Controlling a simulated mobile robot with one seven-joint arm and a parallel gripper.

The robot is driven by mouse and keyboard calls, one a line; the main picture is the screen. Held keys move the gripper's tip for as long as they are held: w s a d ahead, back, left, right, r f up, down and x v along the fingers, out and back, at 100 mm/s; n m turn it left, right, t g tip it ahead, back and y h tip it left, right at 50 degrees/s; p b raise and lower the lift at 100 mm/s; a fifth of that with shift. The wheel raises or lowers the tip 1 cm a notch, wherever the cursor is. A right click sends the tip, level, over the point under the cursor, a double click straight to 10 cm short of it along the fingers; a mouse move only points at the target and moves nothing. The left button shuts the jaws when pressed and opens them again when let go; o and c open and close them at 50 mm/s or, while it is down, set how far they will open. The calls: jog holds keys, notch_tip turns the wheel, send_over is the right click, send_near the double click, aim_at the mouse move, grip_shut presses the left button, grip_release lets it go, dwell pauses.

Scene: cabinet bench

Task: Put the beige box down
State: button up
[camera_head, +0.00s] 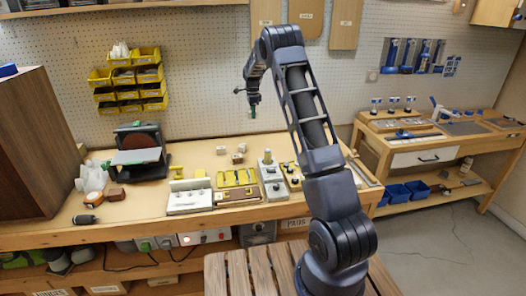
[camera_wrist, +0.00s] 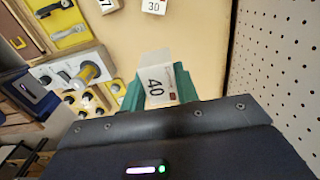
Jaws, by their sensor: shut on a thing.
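In the wrist view a small beige box (camera_wrist: 157,72) with the number 40 on it sits between the green fingertips of my gripper (camera_wrist: 158,90). My gripper is shut on it. In the head view my gripper (camera_head: 253,107) hangs in the air above the back of the wooden workbench (camera_head: 150,212), in front of the pegboard. The box is too small to make out there.
Several small pale blocks (camera_head: 238,157) stand on the bench below; one block (camera_wrist: 154,5) in the wrist view reads 30. Yellow fixtures (camera_head: 236,178) and a grey device with a knob (camera_head: 270,180) stand nearby. The pegboard (camera_wrist: 285,70) is close on the right.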

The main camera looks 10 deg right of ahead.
send_over(263, 149)
notch_tip(263, 149, down, 20)
jog(key=shift+s, duration=0.15)
dwell(0.6)
jog(key=shift+f, duration=0.1)
jog(key=o, duration=1)
